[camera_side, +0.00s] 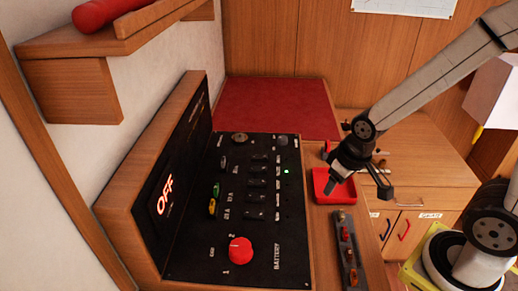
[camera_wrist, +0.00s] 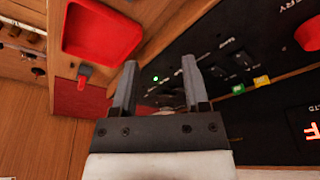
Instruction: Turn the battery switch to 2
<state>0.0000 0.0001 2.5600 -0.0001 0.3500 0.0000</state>
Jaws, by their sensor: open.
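The battery switch (camera_side: 240,250) is a round red knob at the near end of the black panel (camera_side: 290,245). Marks 1 and 2 and the word BATTERY are printed around it. Which mark the knob points to is too small to tell. In the wrist view the red knob (camera_wrist: 309,32) is cut off at the upper right edge. My gripper (camera_side: 362,190) is open and empty, above and beyond the panel's right edge, near a red tray and apart from the knob. In the wrist view both fingers (camera_wrist: 158,85) stand apart with nothing between them.
The panel carries several small black switches, coloured fuses (camera_side: 213,198) and a lit green lamp (camera_side: 287,171). A display reads OFF (camera_side: 165,195). The red tray (camera_side: 322,186) and a dark strip with coloured parts (camera_side: 346,245) lie right of the panel. A wooden shelf (camera_side: 75,90) overhangs the upper left.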

